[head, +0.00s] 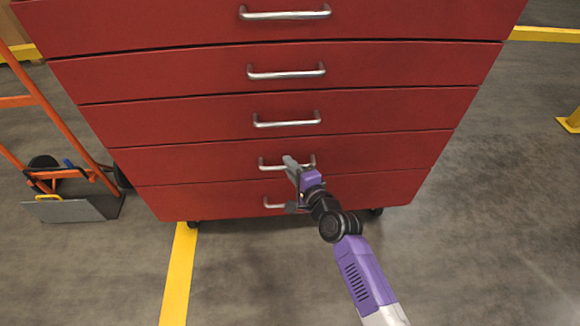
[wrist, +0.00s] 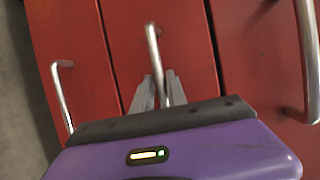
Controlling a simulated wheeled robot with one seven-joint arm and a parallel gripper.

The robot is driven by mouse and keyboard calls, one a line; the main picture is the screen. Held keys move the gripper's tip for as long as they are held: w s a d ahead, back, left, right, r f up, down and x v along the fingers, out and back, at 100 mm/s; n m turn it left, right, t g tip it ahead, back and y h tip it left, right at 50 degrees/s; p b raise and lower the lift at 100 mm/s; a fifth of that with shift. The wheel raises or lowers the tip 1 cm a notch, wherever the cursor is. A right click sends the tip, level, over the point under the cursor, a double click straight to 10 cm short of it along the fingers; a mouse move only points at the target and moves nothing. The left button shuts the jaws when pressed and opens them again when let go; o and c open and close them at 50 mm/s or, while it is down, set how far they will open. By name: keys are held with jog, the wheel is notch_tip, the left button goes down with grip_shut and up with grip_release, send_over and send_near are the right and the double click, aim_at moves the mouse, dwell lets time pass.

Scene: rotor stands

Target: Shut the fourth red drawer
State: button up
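The red cabinet (head: 290,65) fills the upper middle of the head view, with several drawers stacked one above another. The fourth visible red drawer (head: 380,150) has a silver bar handle (head: 270,165). Its front looks in line with the drawers above and below, with no clear gap in the head view. My gripper (head: 292,163) is at this handle and hides its middle. In the wrist view, the handle (wrist: 152,45) runs between the two grey fingers of my gripper (wrist: 159,85). The fingers are close together on it and look shut on the bar.
The drawer below has its own handle (head: 273,203), partly behind my gripper. A neighbouring handle (wrist: 307,50) shows large at right in the wrist view. An orange hand truck (head: 60,130) stands left of the cabinet. The floor at right is clear up to a yellow post base (head: 570,122).

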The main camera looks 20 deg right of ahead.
jog(key=shift+d+r, duration=0.15)
jog(key=shift+r, duration=0.15)
jog(key=p+v, duration=0.1)
jog(key=v, duration=0.6)
jog(key=shift+s, duration=0.4)
jog(key=shift+f, duration=0.15)
